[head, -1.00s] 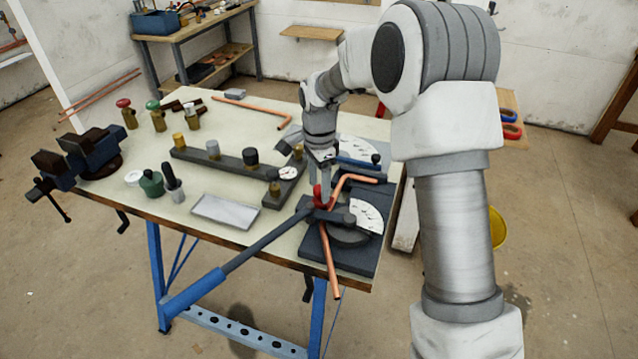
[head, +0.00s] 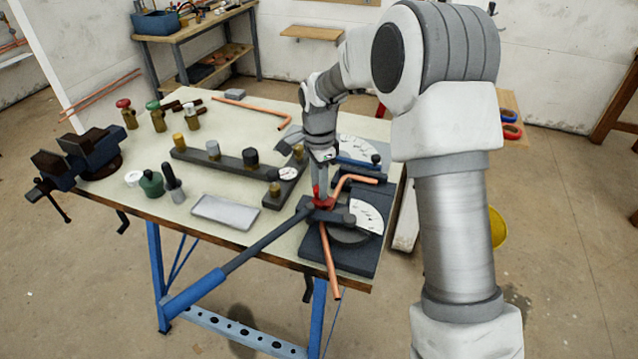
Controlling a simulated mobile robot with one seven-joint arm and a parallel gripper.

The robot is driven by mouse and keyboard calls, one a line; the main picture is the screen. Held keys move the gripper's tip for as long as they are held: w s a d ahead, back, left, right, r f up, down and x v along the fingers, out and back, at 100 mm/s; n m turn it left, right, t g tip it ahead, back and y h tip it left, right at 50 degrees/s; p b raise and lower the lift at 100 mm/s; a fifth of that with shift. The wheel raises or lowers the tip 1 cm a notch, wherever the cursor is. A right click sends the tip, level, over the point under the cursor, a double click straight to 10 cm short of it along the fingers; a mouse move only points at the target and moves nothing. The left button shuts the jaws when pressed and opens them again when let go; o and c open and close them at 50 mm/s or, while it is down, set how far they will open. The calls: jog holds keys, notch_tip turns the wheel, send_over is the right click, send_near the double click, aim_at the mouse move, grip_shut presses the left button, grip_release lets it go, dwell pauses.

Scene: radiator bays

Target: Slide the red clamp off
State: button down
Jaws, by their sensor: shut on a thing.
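The red clamp (head: 322,202) is on the pipe bender (head: 345,255) at the right front of the bench, close to the copper pipe (head: 329,262). My gripper (head: 320,186) points down from above and is shut on the clamp. The clamp is small here and partly hidden by the fingers. The copper pipe bends up and right behind the clamp, and its lower end sticks out past the bender toward the front. Whether the clamp still touches the pipe is too small to tell.
A long blue-handled lever (head: 236,260) reaches from the bender out over the front edge. A grey tray (head: 225,212), a dark bar with fittings (head: 225,163) and a vise (head: 85,160) stand to the left.

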aim_at(306, 202)
dwell(0.8)
jog(key=shift+w+a+r+p, duration=0.1)
jog(key=shift+w+a, duration=0.15)
jog(key=shift+a, duration=0.25)
jog(key=shift+w+a+f+p, duration=0.1)
jog(key=shift+w+a, duration=0.1)
jog(key=shift+a, duration=0.35)
jog(key=shift+w+a+r+p, duration=0.1)
jog(key=shift+w+a, duration=0.15)
jog(key=shift+a, duration=0.25)
jog(key=c, duration=0.5)
grip_release()
jog(key=shift+a, duration=0.1)
notch_tip(306, 202, up, 17)
jog(key=shift+r+p, duration=0.15)
jog(key=shift+p, duration=0.65)
